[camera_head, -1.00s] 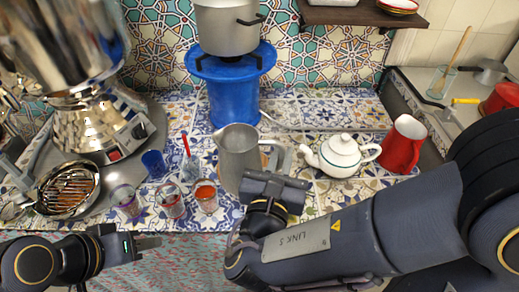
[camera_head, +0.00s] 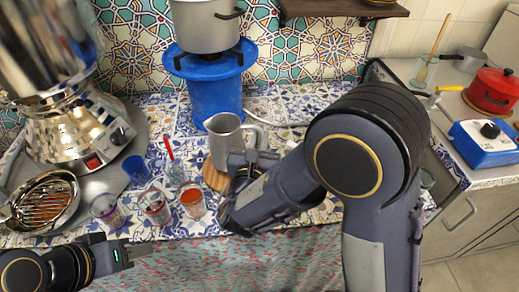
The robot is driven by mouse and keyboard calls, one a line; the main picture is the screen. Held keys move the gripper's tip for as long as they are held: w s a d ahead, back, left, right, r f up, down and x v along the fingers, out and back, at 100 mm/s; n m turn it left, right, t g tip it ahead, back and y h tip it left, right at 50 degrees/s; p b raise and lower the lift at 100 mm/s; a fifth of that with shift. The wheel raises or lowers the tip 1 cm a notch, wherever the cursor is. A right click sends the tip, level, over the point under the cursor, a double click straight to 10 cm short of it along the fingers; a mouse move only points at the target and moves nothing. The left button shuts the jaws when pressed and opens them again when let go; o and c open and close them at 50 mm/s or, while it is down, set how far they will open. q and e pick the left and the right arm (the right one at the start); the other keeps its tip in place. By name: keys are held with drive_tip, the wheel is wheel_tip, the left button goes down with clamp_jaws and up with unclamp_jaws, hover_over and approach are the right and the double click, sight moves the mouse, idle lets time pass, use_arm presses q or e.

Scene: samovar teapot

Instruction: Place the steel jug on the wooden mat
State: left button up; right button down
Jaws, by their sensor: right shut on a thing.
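The steel jug (camera_head: 223,148) stands upright, its spout to the left and its handle to the right. My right gripper (camera_head: 250,160) is shut on the jug's handle side; the arm covers part of the grip. The brown wooden mat (camera_head: 213,178) shows under and in front of the jug's base. I cannot tell whether the base touches the mat. My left gripper (camera_head: 138,250) hangs at the lower left, away from the jug, apparently empty; its finger gap is unclear.
Several glasses, one a red-filled glass (camera_head: 192,198), stand left of the mat. A blue stand (camera_head: 217,97) with a grey pot (camera_head: 207,25) is behind the jug. A samovar (camera_head: 75,125) stands at left. My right arm covers the counter's right part.

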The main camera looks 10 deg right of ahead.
drive_tip(key=shift+w+f+b, duration=0.15)
drive_tip(key=shift+f+b, duration=0.05)
drive_tip(key=shift+f, duration=0.75)
drive_tip(key=shift+w+f+b, duration=0.15)
drive_tip(key=shift+f, duration=0.75)
drive_tip(key=shift+f, duration=0.15)
drive_tip(key=c, duration=1.5)
unclamp_jaws()
